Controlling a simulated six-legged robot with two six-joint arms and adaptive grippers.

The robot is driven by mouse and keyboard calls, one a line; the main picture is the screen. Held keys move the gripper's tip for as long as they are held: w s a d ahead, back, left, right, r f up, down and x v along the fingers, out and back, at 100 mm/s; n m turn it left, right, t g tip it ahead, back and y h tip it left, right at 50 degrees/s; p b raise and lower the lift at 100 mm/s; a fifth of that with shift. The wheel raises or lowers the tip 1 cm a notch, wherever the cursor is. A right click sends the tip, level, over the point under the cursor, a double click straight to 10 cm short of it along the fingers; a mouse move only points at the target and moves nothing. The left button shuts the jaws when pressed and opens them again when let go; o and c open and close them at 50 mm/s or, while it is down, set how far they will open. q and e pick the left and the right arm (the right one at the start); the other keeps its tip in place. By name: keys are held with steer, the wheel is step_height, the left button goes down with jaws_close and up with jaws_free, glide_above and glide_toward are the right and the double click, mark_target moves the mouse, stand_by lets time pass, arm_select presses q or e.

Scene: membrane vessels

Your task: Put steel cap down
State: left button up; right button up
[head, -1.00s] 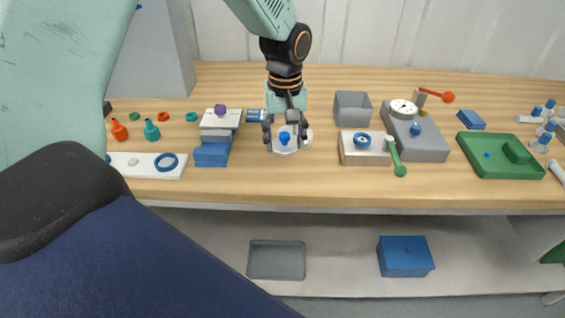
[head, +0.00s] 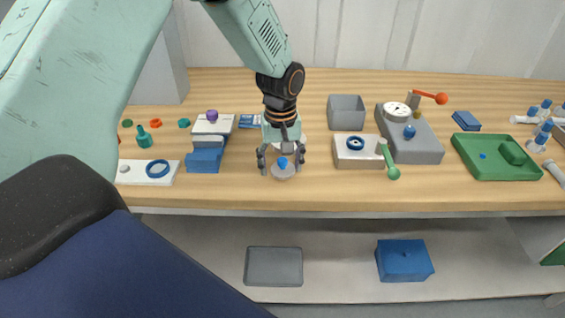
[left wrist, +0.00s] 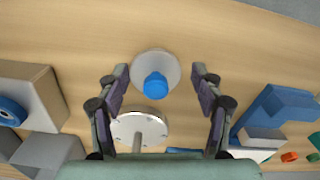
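The steel cap (head: 284,171) is a pale grey disc with a blue knob. It appears to lie flat on the wooden bench near the front edge, knob up. In the left wrist view the cap (left wrist: 156,72) is centred ahead of the fingers, with clear gaps on both sides. My left gripper (head: 282,162) is open above and around the cap, pointing down, and holds nothing. A round metal plate with a stem (left wrist: 140,128) lies behind the cap, closer to the palm in the wrist view. My right gripper is not seen.
To the left are a blue stepped block (head: 205,159) and a white plate with a blue ring (head: 133,172). To the right are a block with a blue ring (head: 344,158), a grey box (head: 347,112) and a green tray (head: 485,168). Bare bench surrounds the cap at the front.

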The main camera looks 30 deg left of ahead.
mark_target(283, 160)
arm_select(q)
steer(key=shift+o, duration=0.8)
steer(key=shift+s+a, duration=0.15)
steer(key=shift+s, duration=0.05)
steer(key=shift+w+d, duration=0.3)
steer(key=shift+w, duration=0.2)
steer(key=shift+r, duration=0.3)
step_height(283, 160, up, 11)
steer(key=p, duration=0.1)
steer(key=shift+r, duration=0.15)
steer(key=shift+s+a+r, duration=0.1)
steer(key=shift+s+a, duration=0.05)
steer(key=shift+s, duration=0.15)
